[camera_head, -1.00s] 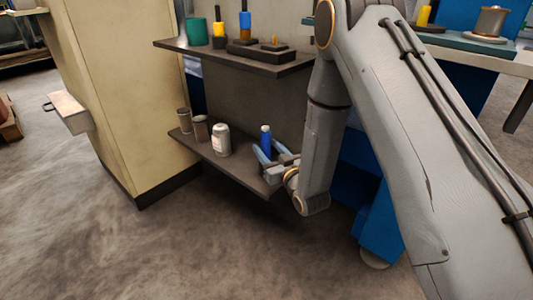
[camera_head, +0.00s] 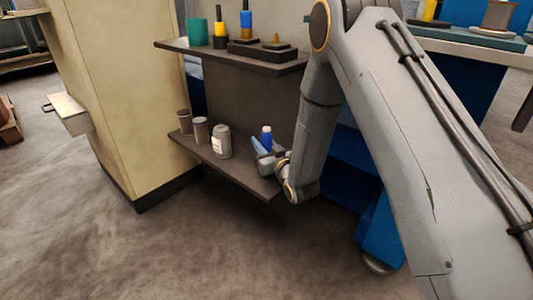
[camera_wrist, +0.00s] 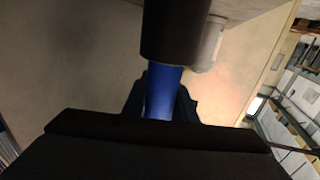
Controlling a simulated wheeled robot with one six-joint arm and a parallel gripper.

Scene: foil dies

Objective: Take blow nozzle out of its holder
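A blue upright piece, seemingly the blow nozzle (camera_head: 266,134), stands at the right end of the lower shelf. My gripper (camera_head: 264,149) reaches it from the right, with its fingers around its lower part. In the wrist view, the blue body (camera_wrist: 161,94) lies between the two dark fingers (camera_wrist: 162,101), which look shut against it. A dark cylinder (camera_wrist: 175,30) adjoins the blue body; I cannot tell whether it is the holder or part of the tool. The foot of the piece is hidden.
A pale jar (camera_head: 221,143) and two grey-brown cups (camera_head: 201,130) stand to the left on the lower shelf (camera_head: 240,175). The upper shelf (camera_head: 262,66) overhead carries a green cup (camera_head: 197,32) and several stands with coloured tools. A beige cabinet (camera_head: 125,90) is at left.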

